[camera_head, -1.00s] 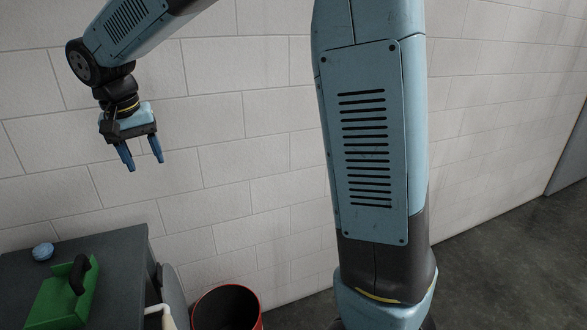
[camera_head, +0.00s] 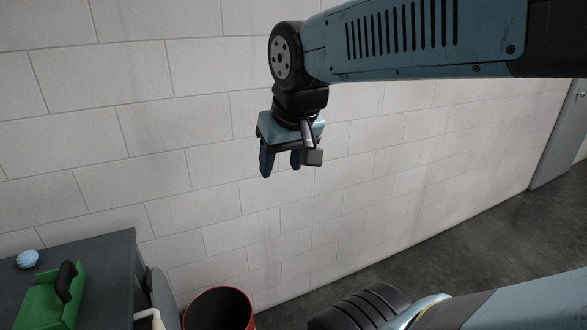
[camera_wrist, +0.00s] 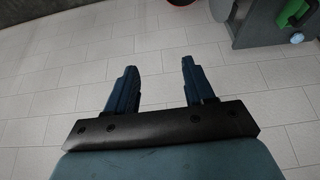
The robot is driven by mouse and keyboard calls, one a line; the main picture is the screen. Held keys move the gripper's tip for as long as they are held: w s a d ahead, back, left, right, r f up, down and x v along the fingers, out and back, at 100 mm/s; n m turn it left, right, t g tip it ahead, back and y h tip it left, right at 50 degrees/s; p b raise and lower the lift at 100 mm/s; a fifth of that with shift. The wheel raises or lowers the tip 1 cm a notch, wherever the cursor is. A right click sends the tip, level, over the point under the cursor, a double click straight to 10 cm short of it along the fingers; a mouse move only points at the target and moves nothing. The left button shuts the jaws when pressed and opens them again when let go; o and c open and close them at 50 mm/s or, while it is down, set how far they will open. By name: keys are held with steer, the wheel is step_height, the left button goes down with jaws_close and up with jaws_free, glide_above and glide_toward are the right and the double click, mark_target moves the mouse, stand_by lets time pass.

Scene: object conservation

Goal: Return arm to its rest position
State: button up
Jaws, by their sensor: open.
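My gripper (camera_head: 281,172) hangs from my arm in the upper middle of the head view, in front of the white block wall. Its two blue fingers point down, apart and empty.
A dark table (camera_head: 104,262) stands at the lower left with a green container (camera_head: 40,307) and a light blue ball-like thing (camera_head: 27,259). A red-rimmed bin (camera_head: 219,309) stands right of it. A grey door (camera_head: 566,142) is at the far right.

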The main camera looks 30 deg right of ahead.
steer(key=shift+s+d+f, duration=0.3)
steer(key=shift+s, duration=0.25)
steer(key=shift+s+d+f, duration=0.25)
steer(key=shift+s+d, duration=0.05)
steer(key=shift+s, duration=0.2)
